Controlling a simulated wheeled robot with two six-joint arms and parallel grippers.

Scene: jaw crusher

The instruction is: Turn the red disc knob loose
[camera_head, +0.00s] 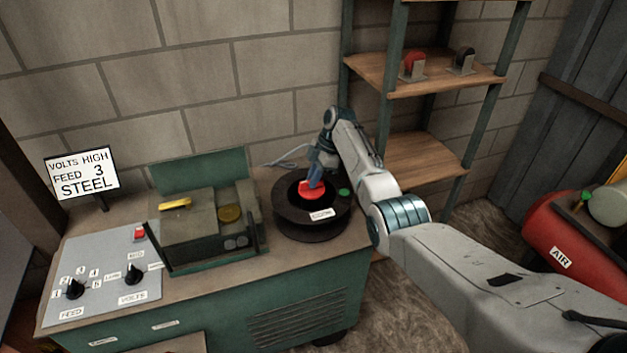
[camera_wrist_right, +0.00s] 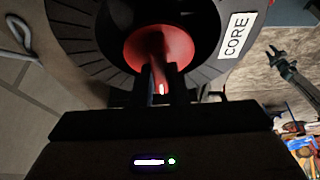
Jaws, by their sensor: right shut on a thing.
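The red disc knob (camera_head: 311,191) sits in the middle of a round black spool (camera_head: 311,228) on the bench, at the centre of the head view. In the right wrist view the red knob (camera_wrist_right: 160,50) shows as a round red disc with a raised grip. The spool's rim (camera_wrist_right: 90,62) surrounds it, with a white label reading CORE. My right gripper (camera_head: 315,180) reaches down onto the knob from above. Its two dark fingers (camera_wrist_right: 160,85) are shut on the raised grip. My left gripper is not in view.
Left of the spool stands a green machine housing (camera_head: 205,230) with a yellow bar on top. A grey control panel (camera_head: 105,275) with dials lies further left. A shelf rack (camera_head: 425,75) stands behind on the right. A red AIR tank (camera_head: 560,245) is at the far right.

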